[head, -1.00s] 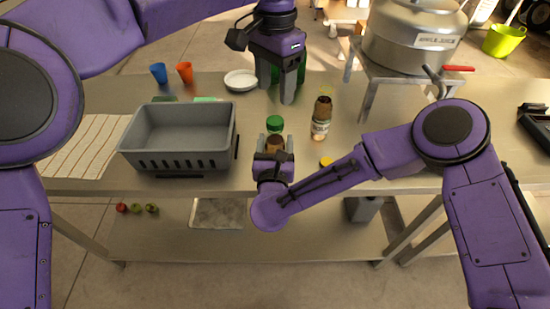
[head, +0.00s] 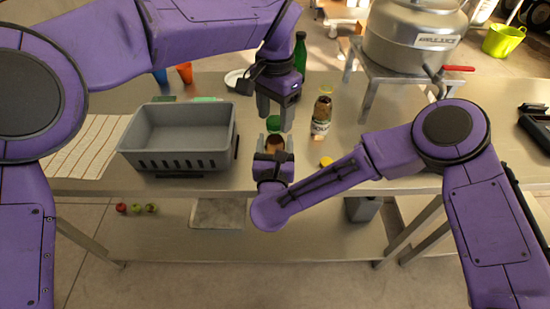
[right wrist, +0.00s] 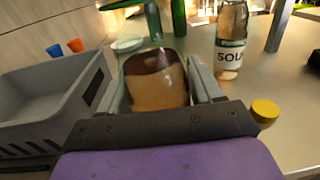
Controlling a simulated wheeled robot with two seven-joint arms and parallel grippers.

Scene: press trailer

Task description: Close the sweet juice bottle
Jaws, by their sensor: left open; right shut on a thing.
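A brown-orange bottle (head: 275,143) stands in my right gripper (head: 274,155) at the front middle of the table. It also fills the middle of the right wrist view (right wrist: 157,85), with a dark upper part. My right gripper is shut on it, with one finger on each side. A green round cap-like thing (head: 274,123) shows just beyond the bottle's top; I cannot tell whether it sits on it. My left gripper (head: 275,116) points down over that spot, open, its fingers apart.
A brown bottle labelled SOUR (right wrist: 230,45) stands to the right. A yellow cap (head: 326,161) lies on the table. A grey crate (head: 180,137) stands left. A green bottle (head: 300,52), plate (head: 233,79) and orange cup (head: 184,73) are behind. A pot stand (head: 369,101) is back right.

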